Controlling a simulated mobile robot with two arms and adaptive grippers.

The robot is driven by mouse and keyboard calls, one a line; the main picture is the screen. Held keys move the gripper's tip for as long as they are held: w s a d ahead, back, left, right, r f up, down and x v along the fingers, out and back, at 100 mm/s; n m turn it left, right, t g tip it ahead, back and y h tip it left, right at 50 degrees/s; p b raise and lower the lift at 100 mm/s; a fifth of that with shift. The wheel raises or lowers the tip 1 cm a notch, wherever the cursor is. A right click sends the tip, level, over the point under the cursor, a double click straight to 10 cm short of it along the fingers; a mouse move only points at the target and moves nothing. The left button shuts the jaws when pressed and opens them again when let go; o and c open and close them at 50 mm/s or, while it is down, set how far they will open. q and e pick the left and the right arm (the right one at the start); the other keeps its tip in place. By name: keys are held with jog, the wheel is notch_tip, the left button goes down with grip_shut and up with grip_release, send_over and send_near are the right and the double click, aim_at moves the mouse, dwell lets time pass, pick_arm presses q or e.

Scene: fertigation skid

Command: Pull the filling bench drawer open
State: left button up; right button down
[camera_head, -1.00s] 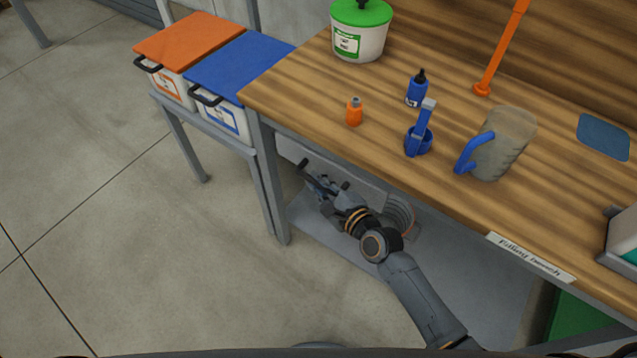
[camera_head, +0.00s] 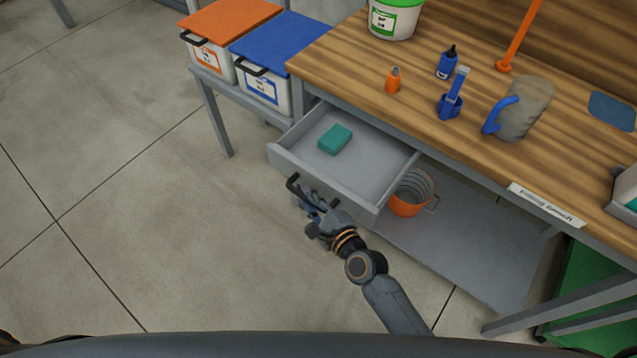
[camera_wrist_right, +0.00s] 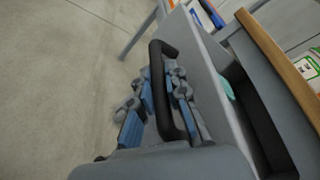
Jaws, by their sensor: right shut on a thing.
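The filling bench drawer (camera_head: 362,162) stands pulled out from under the wooden bench top (camera_head: 455,120). It is grey, and a teal block (camera_head: 335,139) lies inside it. My right gripper (camera_head: 305,194) is at the drawer's front, shut on its black handle (camera_head: 292,184). In the right wrist view the handle (camera_wrist_right: 156,62) runs between the blue-padded fingers (camera_wrist_right: 160,98), beside the grey drawer front (camera_wrist_right: 205,75). My left gripper is not in view.
An orange bucket (camera_head: 408,203) sits on the lower shelf (camera_head: 470,255). Lidded bins, orange (camera_head: 232,17) and blue (camera_head: 280,42), stand left of the bench. Small bottles and a jug (camera_head: 526,110) stand on top. The floor in front is clear.

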jog(key=shift+s+a, duration=0.7)
jog(key=shift+s, duration=0.3)
jog(key=c, duration=1.3)
grip_release()
jog(key=shift+c, duration=0.2)
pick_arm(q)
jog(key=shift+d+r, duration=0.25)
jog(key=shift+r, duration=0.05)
pick_arm(e)
jog(key=v, duration=1.2)
jog(key=shift+f, duration=0.1)
